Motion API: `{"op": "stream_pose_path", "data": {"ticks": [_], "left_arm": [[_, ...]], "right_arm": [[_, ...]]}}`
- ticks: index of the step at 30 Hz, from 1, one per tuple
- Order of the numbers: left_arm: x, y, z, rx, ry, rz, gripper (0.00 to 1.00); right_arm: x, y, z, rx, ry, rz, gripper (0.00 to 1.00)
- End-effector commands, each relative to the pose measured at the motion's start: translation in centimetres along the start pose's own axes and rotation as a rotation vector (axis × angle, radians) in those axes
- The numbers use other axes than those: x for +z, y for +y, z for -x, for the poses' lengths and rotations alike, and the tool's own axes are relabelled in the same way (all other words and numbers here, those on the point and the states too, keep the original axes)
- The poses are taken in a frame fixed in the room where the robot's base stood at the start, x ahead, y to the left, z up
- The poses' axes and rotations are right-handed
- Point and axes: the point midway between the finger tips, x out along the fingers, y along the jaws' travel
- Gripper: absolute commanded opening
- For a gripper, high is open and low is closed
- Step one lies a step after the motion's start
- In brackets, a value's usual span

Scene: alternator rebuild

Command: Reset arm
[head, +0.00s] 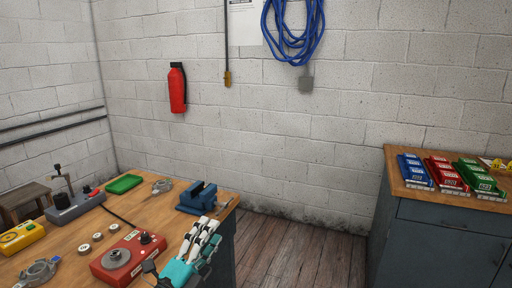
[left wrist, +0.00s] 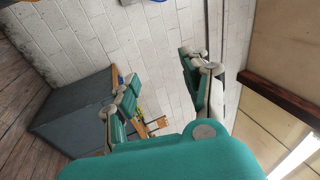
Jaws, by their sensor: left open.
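My left gripper (head: 203,240) shows in the head view at the front right corner of the wooden workbench (head: 60,262), with teal and white parts. In the left wrist view its two fingers (left wrist: 158,95) stand wide apart with nothing between them. The gripper is in front of the blue vise (head: 197,197) and to the right of a red tester box (head: 128,257). My right gripper is in neither view.
The bench also holds a green tray (head: 124,184), a yellow meter (head: 20,237), small rings and metal housings. Blue, red and green boxes (head: 446,175) stand on a cabinet (head: 440,240) at right. Wooden floor (head: 305,250) lies clear between bench and cabinet.

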Motion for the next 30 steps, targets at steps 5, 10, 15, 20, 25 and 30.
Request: {"op": "stream_pose_path", "data": {"ticks": [5, 10, 15, 20, 25, 30], "left_arm": [[4.4, 8.0, 10.1, 0.260, -0.522, 0.557, 0.47], [3.6, 14.0, 20.8, 0.499, -0.900, 0.899, 0.47], [1.1, 16.4, 28.2, 0.665, -1.131, 1.078, 0.47], [-1.2, 17.1, 33.2, 0.781, -1.283, 1.179, 0.47], [-3.6, 17.1, 37.5, 0.887, -1.415, 1.258, 0.47], [-5.1, 18.1, 40.4, 0.966, -1.506, 1.298, 0.47]], "right_arm": [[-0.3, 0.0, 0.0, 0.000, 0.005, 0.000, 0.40], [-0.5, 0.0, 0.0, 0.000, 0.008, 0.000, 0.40], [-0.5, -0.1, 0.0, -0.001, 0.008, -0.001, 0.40], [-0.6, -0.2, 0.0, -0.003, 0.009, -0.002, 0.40], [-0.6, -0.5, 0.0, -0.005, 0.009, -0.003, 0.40], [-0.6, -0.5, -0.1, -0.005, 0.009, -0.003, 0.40]]}}
